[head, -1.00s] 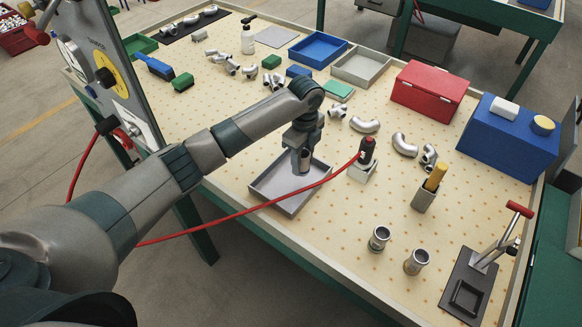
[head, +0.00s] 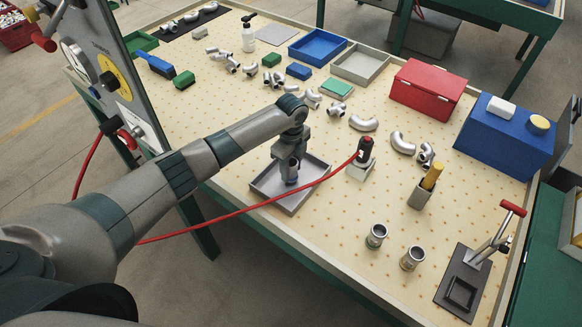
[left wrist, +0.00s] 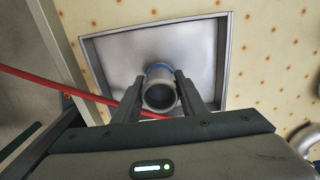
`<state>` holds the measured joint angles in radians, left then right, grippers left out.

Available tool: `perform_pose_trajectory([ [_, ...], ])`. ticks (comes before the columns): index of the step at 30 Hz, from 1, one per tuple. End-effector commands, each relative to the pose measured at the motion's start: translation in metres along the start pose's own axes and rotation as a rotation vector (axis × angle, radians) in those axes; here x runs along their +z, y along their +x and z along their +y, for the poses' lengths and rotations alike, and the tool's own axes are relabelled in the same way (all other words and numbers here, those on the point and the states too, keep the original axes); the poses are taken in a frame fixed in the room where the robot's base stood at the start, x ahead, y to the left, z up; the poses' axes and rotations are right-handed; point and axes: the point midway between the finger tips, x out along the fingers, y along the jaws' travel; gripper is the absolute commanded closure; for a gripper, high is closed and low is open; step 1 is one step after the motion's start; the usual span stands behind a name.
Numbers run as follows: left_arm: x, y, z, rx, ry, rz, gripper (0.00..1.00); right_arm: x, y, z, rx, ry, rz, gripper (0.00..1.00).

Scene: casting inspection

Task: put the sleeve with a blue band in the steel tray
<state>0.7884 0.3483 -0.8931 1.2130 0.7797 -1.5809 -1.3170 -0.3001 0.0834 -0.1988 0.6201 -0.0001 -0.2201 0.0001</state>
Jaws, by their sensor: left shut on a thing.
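My left gripper (head: 291,174) is shut on a grey metal sleeve over the steel tray. In the left wrist view the sleeve (left wrist: 160,94) is between the two fingers (left wrist: 161,98), its open end facing the camera and a blue band at its far end. In the head view only a small bluish bit of the sleeve (head: 291,181) shows below the fingers. The steel tray (head: 267,183) is a shallow grey box near the table's front edge; it also fills the middle of the left wrist view (left wrist: 108,58). I cannot tell whether the sleeve touches the tray floor. My right gripper is out of view.
A red hose (head: 252,206) crosses in front of the tray. Two other sleeves (head: 376,236) (head: 412,258) stand upright at the front right. A red-topped tool on a pale block (head: 361,168) stands right of the tray. Several pipe fittings lie behind.

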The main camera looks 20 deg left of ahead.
Motion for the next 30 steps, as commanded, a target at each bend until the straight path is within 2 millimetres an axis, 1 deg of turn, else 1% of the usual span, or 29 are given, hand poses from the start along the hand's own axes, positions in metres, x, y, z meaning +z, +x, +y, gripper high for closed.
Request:
perform_pose_trajectory([
  [1,-0.0003,0.0021,0.0002,0.001,0.000,0.000,0.96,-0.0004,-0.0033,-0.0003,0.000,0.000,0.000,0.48],
  [3,-0.0004,0.0054,-0.0001,0.000,0.001,0.000,0.96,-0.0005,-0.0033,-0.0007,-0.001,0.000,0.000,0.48],
  [14,-0.0003,0.0087,-0.0004,-0.001,0.001,0.000,0.96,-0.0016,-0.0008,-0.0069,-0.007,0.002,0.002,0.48],
  [15,-0.0003,0.0097,0.0000,0.000,0.001,0.000,0.60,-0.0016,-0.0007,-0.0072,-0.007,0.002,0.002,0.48],
  [17,-0.0003,0.0092,0.0000,0.000,0.001,0.000,0.45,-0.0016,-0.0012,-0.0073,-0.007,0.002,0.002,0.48],
  [18,-0.0003,0.0092,0.0001,0.000,0.001,0.000,0.44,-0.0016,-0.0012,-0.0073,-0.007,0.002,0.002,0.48],
  [26,-0.0003,0.0088,0.0000,0.000,0.001,0.000,0.44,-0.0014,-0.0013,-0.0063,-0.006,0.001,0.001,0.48],
  [30,0.0000,0.0050,-0.0001,-0.001,0.001,0.000,0.44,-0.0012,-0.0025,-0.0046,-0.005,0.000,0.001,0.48],
])
